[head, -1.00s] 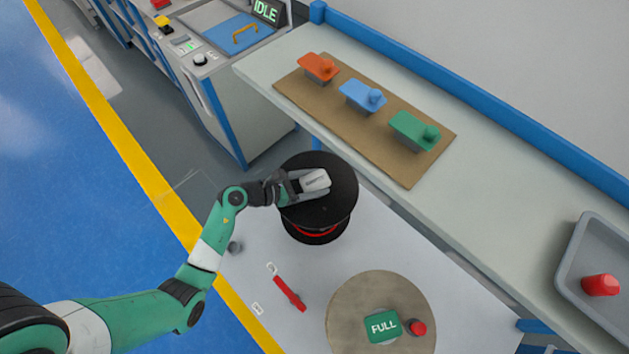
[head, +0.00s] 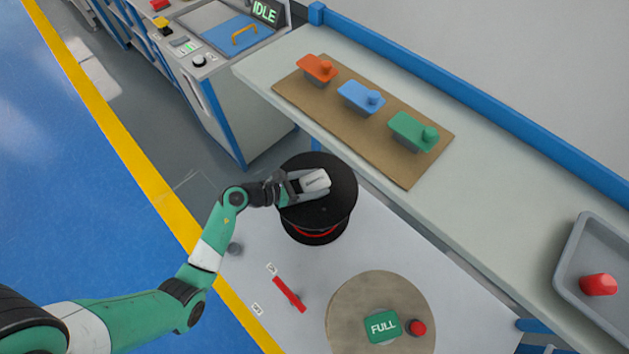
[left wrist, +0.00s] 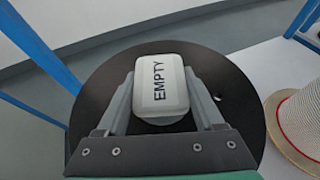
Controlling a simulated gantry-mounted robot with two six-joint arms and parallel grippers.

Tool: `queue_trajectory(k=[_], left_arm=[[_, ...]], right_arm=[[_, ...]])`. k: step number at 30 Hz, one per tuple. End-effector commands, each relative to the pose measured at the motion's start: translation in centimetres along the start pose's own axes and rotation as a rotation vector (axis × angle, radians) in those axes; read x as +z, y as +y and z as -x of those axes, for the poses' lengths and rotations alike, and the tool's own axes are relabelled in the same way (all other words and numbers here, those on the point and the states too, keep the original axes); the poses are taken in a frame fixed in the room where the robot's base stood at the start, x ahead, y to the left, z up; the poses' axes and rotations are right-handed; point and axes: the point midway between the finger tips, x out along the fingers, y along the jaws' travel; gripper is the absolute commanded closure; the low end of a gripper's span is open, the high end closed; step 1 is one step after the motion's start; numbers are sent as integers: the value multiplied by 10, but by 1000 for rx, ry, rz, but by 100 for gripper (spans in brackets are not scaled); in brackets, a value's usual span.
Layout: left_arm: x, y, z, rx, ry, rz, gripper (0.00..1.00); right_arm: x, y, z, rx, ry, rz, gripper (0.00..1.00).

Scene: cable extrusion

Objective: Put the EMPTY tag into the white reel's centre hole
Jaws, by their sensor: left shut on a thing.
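The EMPTY tag (left wrist: 160,84) is a white rounded block with black lettering; it also shows in the head view (head: 316,181). My left gripper (head: 306,186) is shut on it, one finger along each side in the left wrist view (left wrist: 165,95). The tag is over the middle of a reel with black flanges (head: 341,205) and a red band below; its top flange also shows in the left wrist view (left wrist: 238,115). The reel looks black, not white. The tag and gripper hide its centre hole. I cannot tell whether the tag touches the reel. My right gripper is out of view.
A red tool (head: 289,294) lies on the white table. Orange, blue and green knobbed blocks stand on a brown board (head: 410,178). A grey tray (head: 566,283) is at right.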

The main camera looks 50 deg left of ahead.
Motion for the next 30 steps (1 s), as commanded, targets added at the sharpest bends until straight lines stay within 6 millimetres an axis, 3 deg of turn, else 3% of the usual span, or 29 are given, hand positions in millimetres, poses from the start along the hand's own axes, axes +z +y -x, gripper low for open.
queue_trajectory(k=[22, 30], left_arm=[[-18, 0, -6, 0, 6, 1, 85], [-16, -1, -4, -2, 11, 3, 85]], right_arm=[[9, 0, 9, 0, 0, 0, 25], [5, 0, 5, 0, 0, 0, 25]])
